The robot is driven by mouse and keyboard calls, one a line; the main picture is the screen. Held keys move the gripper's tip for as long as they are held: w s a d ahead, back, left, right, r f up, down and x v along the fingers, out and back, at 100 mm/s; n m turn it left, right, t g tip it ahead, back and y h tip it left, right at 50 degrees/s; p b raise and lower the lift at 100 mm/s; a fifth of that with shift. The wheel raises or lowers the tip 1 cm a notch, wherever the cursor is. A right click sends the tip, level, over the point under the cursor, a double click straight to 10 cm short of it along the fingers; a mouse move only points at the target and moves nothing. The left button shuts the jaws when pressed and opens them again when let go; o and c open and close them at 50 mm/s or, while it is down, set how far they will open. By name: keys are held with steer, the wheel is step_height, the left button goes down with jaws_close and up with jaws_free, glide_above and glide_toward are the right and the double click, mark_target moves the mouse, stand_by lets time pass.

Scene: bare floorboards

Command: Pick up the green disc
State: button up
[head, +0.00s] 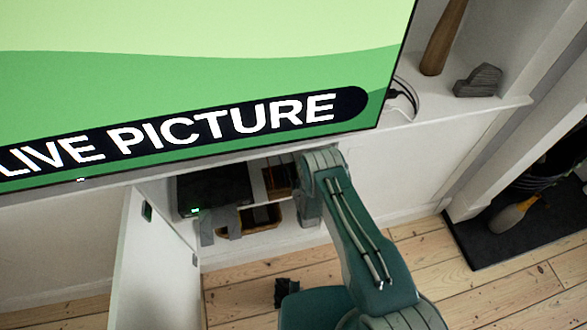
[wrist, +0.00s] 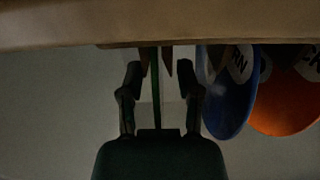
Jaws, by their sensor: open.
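A thin dark green strip, which looks like the green disc (wrist: 156,90) seen edge-on, stands upright between the fingers in the wrist view. My gripper (wrist: 163,75) is open, with one finger on each side of the strip and gaps visible between. Whether the disc reaches the palm is too dark to tell. In the head view my arm reaches into the open white cabinet, and neither my fingertips nor the disc can be made out there.
A blue disc (wrist: 228,95) is close to the right finger, with an orange disc (wrist: 283,105) beyond it. A brown shelf edge (wrist: 100,25) runs above. In the head view, the cabinet door (head: 155,265) hangs open at left, below a large screen (head: 200,75).

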jaws_close()
